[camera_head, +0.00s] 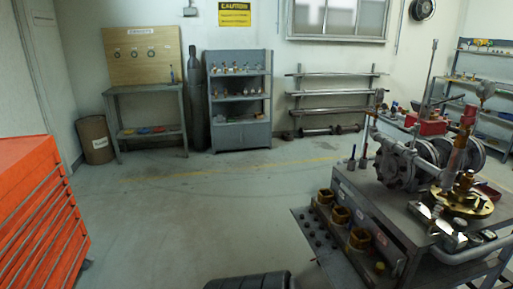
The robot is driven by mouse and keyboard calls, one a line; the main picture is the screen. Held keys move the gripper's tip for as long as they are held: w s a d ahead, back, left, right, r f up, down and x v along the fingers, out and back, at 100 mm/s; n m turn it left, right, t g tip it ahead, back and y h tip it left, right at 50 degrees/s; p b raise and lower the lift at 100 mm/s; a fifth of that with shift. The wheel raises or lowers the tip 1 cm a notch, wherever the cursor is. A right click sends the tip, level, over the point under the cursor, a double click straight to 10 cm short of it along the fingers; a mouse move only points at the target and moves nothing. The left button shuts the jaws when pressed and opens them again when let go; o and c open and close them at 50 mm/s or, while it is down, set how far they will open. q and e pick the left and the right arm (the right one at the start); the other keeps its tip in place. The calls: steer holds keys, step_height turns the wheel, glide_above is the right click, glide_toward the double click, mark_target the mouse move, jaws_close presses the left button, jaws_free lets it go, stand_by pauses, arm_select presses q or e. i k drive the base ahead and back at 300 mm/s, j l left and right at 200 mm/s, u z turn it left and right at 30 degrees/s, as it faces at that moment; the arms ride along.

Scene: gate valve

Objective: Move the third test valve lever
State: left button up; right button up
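A steel test bench (385,215) stands at the right. A large grey flanged valve body (402,163) sits on it, with a brass flanged part (457,200) in front. Small upright levers with dark tips, one of them here (351,158), stand at the bench's far left edge. A taller thin rod (428,75) rises behind the valve body. Which lever is the third test valve lever I cannot tell, as they are small and partly overlapped. Neither of my grippers is in view.
An orange drawer cabinet (40,205) stands at the left. A workbench (147,92), a gas cylinder (195,105), a grey shelf unit (239,95) and a pipe rack (335,92) line the back wall. The floor in the middle (210,205) is clear.

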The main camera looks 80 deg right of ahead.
mark_target(483, 183)
steer(key=z, duration=0.45)
steer(key=k+l+z, duration=0.1)
steer(key=z, duration=0.3)
steer(key=l+z, duration=0.15)
steer(key=z, duration=0.3)
steer(key=l+z, duration=0.1)
steer(key=z, duration=0.35)
steer(key=l+z, duration=0.1)
steer(key=z, duration=0.3)
steer(key=l+z, duration=0.1)
steer(key=z, duration=0.35)
steer(key=i+l+z, duration=0.15)
steer(key=l+z, duration=0.25)
steer(key=i+l+z, duration=0.15)
steer(key=z, duration=0.2)
steer(key=i+l+z, duration=0.25)
steer(key=z, duration=0.15)
steer(key=i+l+z, duration=0.15)
steer(key=i+l, duration=0.5)
steer(key=i, duration=0.2)
steer(key=l+u, duration=0.4)
steer(key=l, duration=0.25)
steer(key=k+l+u, duration=0.15)
steer(key=l+u, duration=0.3)
steer(key=l, duration=0.2)
